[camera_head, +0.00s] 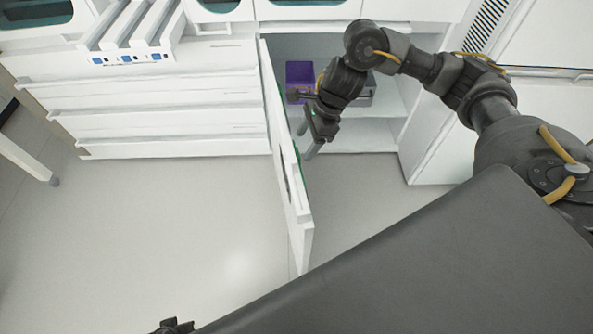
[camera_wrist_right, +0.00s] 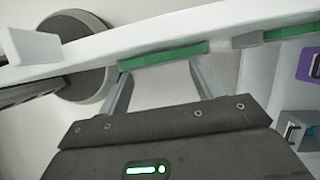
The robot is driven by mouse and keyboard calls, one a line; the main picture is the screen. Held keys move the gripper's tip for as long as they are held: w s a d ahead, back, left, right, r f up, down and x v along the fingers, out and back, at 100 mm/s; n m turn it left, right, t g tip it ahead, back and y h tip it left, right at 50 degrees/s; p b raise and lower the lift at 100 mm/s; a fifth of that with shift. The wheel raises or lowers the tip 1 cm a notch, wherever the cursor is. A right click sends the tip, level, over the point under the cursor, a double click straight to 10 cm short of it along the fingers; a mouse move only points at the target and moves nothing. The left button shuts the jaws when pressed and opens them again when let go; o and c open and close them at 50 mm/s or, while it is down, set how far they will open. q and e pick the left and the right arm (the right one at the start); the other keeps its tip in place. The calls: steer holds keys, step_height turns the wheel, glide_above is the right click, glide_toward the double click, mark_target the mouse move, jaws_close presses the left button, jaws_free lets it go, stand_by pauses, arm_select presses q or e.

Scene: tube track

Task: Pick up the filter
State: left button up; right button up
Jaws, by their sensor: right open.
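No object that I can clearly identify as the filter shows. A purple box (camera_head: 299,74) stands inside the open cabinet; part of it also shows at the right edge of the wrist view (camera_wrist_right: 308,65). A grey object (camera_head: 364,97) beside it is partly hidden by my right arm. My right gripper (camera_head: 311,147) is open and points downward in front of the cabinet, close to the inner side of the open door (camera_head: 300,225). In the wrist view its fingers (camera_wrist_right: 160,70) are apart, with the white door edge and a green strip (camera_wrist_right: 163,54) at their tips. Whether they touch is unclear.
The open door stands out from the cabinet, just left of my right gripper. White drawers (camera_head: 180,115) stand to its left, with a white rack (camera_head: 130,30) on top. The floor (camera_head: 180,215) before the drawers is clear. A dark part, probably my left gripper (camera_head: 174,326), shows at the bottom edge.

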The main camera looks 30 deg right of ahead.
steer(key=x, duration=0.5)
steer(key=shift+d+f, duration=0.15)
steer(key=shift+d, duration=0.15)
steer(key=c, duration=1.1)
arm_select(q)
steer(key=shift+r, duration=0.1)
